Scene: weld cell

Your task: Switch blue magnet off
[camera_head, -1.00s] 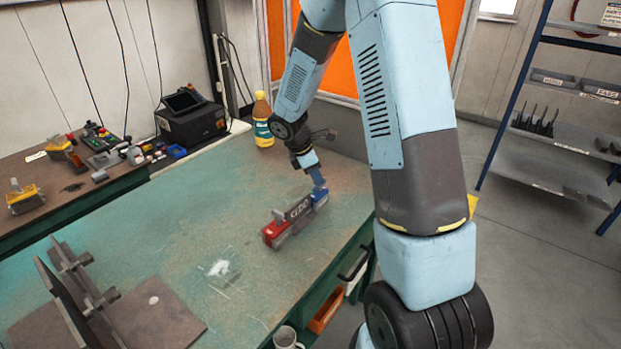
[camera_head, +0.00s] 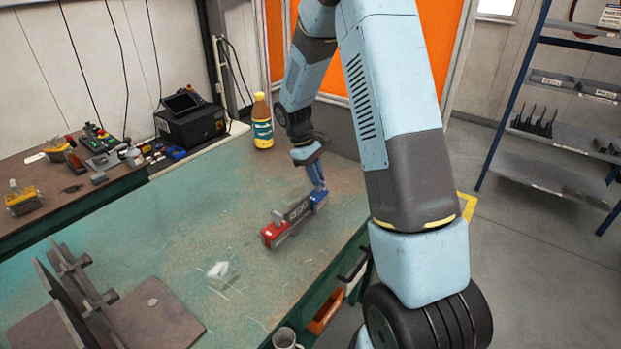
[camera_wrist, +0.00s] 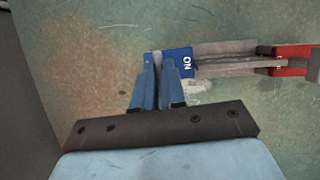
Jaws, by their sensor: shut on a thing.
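The blue magnet (camera_head: 319,197) sits on the green welding table (camera_head: 190,225), at the far right end of a dark bar (camera_head: 298,209). In the wrist view the blue magnet (camera_wrist: 184,62) shows the word ON on its top. My gripper (camera_head: 317,180) points down onto the blue magnet. In the wrist view my gripper's fingers (camera_wrist: 157,72) are close together on a narrow grey part at the magnet's left end; the fingers hide most of that part. The red magnet (camera_head: 274,234) sits at the bar's near left end and also shows in the wrist view (camera_wrist: 292,60).
A dark steel fixture (camera_head: 85,290) stands at the front left. A mug (camera_head: 285,338) and an orange bin (camera_head: 325,312) are at the near right side. The table's middle is mostly clear.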

